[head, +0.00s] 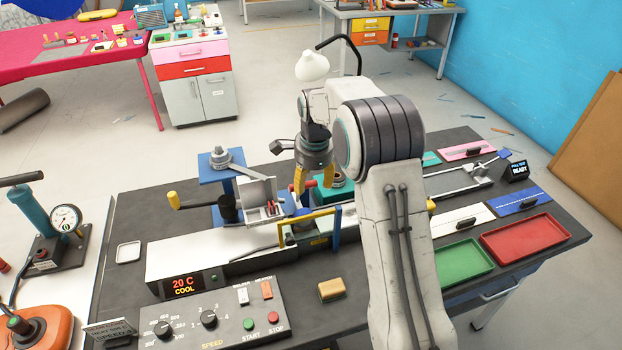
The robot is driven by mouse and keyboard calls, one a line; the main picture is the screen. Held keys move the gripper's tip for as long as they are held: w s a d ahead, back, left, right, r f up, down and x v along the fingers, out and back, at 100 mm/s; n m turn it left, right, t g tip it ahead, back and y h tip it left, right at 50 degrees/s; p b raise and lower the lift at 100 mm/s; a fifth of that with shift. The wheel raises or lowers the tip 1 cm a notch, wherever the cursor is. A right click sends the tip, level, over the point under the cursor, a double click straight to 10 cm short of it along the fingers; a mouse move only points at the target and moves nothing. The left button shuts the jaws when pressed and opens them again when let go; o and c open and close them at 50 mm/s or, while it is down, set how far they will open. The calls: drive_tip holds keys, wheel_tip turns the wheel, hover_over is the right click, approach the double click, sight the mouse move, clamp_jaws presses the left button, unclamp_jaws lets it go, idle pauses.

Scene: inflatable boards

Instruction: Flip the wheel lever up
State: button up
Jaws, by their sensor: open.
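My gripper (314,184) hangs above the back middle of the dark workbench, its yellow fingers apart and pointing down, with no object seen held. Below it is a machine with a yellow frame (309,215) and blue posts. A red-ended part and a teal part (341,190) sit close behind the fingers, partly hidden by my gripper and arm. A thin dark rod (254,254) slants along the machine's front. A yellow-handled crank (190,204) stands at its left. I cannot tell which part is the wheel lever, or whether the fingers touch anything.
A control panel (205,320) with knobs, switches and buttons lies at the front, below a "20 C COOL" display (182,286). A tan block (332,290) sits beside it. Green (463,262) and red (523,243) trays lie right. My arm hides the bench's middle right.

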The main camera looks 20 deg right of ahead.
drive_tip(key=shift+w+f, duration=0.15)
drive_tip(key=shift+f, duration=0.55)
drive_tip(key=shift+w+f, duration=0.1)
drive_tip(key=shift+f, duration=0.55)
drive_tip(key=shift+c, duration=0.3)
clamp_jaws()
